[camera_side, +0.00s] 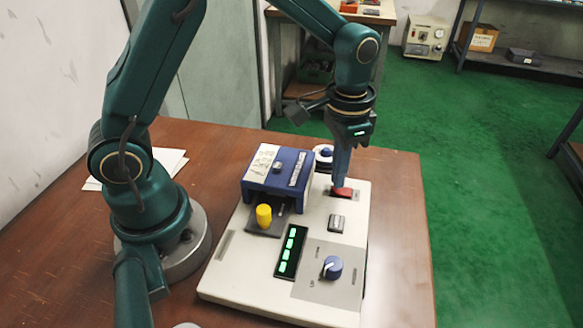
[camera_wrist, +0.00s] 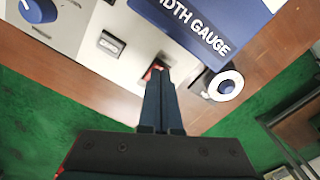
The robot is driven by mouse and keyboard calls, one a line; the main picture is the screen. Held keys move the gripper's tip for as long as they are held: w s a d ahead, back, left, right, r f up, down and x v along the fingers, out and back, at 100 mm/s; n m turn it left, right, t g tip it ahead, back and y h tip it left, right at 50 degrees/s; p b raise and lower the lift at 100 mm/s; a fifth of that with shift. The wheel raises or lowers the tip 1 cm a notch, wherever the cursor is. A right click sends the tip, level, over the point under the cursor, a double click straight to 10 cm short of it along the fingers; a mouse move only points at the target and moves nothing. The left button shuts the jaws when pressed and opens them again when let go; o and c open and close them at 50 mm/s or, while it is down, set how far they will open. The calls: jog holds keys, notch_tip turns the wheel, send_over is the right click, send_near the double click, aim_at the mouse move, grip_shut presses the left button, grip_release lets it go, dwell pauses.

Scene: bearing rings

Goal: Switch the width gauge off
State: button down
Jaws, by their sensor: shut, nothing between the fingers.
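The width gauge (camera_side: 250,262) is a cream box on the brown table, with a blue block (camera_side: 278,172) labelled WIDTH GAUGE in the wrist view (camera_wrist: 208,28). Its display (camera_side: 291,251) shows lit green digits. A red switch (camera_side: 342,193) sits near its far right corner. My gripper (camera_side: 341,182) is shut and points down, its fingertips at the red switch. In the wrist view the fingertips (camera_wrist: 159,72) cover most of the switch, with a bit of red (camera_wrist: 148,74) showing. I cannot tell whether they touch or which way the switch is tipped.
A blue knob (camera_side: 332,267), a grey button (camera_side: 336,222) and a yellow peg (camera_side: 264,216) are on the gauge. White paper (camera_side: 168,160) lies at the table's left. The table's right side is clear.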

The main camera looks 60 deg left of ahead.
jog(key=shift+f, duration=0.6)
dwell(0.5)
jog(key=shift+r, duration=3.5)
